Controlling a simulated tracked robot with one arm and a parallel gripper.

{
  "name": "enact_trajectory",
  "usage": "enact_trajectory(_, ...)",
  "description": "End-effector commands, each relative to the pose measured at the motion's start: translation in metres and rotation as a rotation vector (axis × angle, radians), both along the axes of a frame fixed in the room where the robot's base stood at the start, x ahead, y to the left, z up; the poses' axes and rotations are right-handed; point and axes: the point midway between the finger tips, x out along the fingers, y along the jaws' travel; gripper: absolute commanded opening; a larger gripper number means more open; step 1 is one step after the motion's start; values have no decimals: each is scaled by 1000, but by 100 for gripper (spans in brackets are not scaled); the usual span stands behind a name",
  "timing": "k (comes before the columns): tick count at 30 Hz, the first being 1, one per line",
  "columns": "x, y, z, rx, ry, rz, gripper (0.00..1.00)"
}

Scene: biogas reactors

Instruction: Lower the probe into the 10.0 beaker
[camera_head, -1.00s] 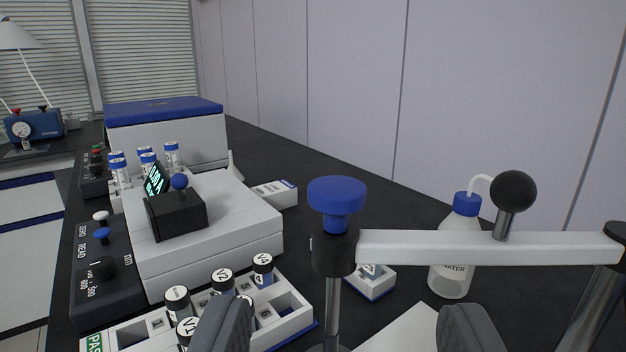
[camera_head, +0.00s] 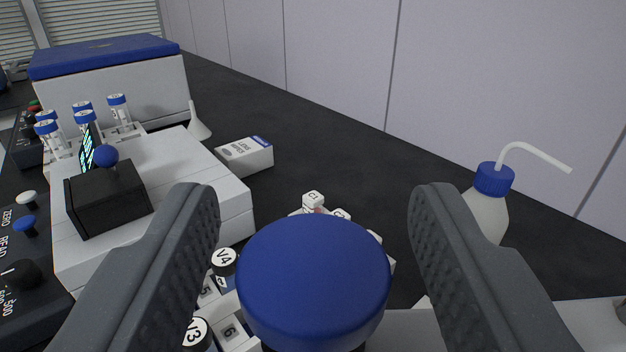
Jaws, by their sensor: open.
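The probe's blue round cap (camera_head: 314,280) is large and close at the bottom middle of the view. My gripper (camera_head: 322,205) is open, with one dark ridged finger on each side of the cap and a gap on both sides. The white holder arm (camera_head: 585,318) of the probe stand shows in part at the lower right. The probe's shaft and tip are hidden below the cap. I see no beaker marked 10.0 in this view.
A vial rack (camera_head: 207,293) and a small block of white-capped pieces (camera_head: 313,199) lie just beyond the cap. A white instrument (camera_head: 200,170) stands left, a lens wipes box (camera_head: 245,155) behind it. A wash bottle (camera_head: 487,200) stands right. Dark bench is clear at the back.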

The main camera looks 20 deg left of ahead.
Motion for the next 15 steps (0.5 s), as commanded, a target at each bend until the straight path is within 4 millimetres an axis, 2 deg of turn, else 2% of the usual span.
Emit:
enact_trajectory(10,3,1,0,0,0,-1,52)
enact_trajectory(11,3,1,0,0,0,-1,49)
enact_trajectory(15,3,1,0,0,1,-1,10)
